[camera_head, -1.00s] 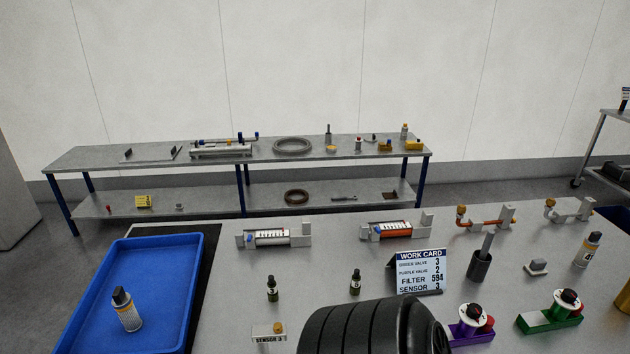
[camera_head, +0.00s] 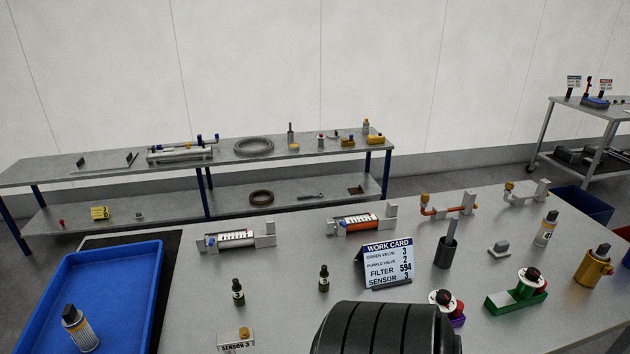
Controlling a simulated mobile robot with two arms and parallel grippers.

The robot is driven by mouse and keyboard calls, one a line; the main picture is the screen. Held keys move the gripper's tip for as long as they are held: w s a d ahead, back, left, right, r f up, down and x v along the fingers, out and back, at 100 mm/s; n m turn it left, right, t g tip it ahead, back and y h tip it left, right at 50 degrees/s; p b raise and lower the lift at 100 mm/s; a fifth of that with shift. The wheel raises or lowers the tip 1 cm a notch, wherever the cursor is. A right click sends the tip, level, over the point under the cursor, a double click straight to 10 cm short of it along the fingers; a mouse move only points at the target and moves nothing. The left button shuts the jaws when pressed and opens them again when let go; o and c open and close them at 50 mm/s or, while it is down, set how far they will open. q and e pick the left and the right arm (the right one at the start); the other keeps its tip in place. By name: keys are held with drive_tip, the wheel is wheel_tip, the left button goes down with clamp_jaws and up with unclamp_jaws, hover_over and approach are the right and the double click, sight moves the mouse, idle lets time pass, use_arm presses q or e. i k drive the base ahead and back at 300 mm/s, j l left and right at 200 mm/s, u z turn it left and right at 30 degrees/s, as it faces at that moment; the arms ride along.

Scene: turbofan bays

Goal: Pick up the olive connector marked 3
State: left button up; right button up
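Two small dark olive connectors stand upright on the grey table: the left one (camera_head: 238,292) and the right one (camera_head: 323,279). Each has a pale band around its body, but the marks are too small to read, so I cannot tell which is marked 3. A small block labelled SENSOR 3 (camera_head: 237,341) with a brass fitting on top stands in front of the left connector. Neither of my grippers is in view. A black ribbed part, apparently of my own arm, covers the bottom centre.
A work card (camera_head: 388,264) stands behind and right of the connectors. A blue tray (camera_head: 118,275) holding a spray can or bottle (camera_head: 80,329) is at the left. Purple and green valves (camera_head: 516,297) stand at the right. Clear table surrounds the connectors.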

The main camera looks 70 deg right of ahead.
sight(238, 297)
drive_tip(key=z, duration=0.5)
drive_tip(key=l+z, duration=0.1)
drive_tip(key=z, duration=0.35)
drive_tip(key=i+z, duration=0.1)
drive_tip(key=z, duration=0.4)
drive_tip(key=l+z, duration=0.1)
drive_tip(key=z, duration=0.4)
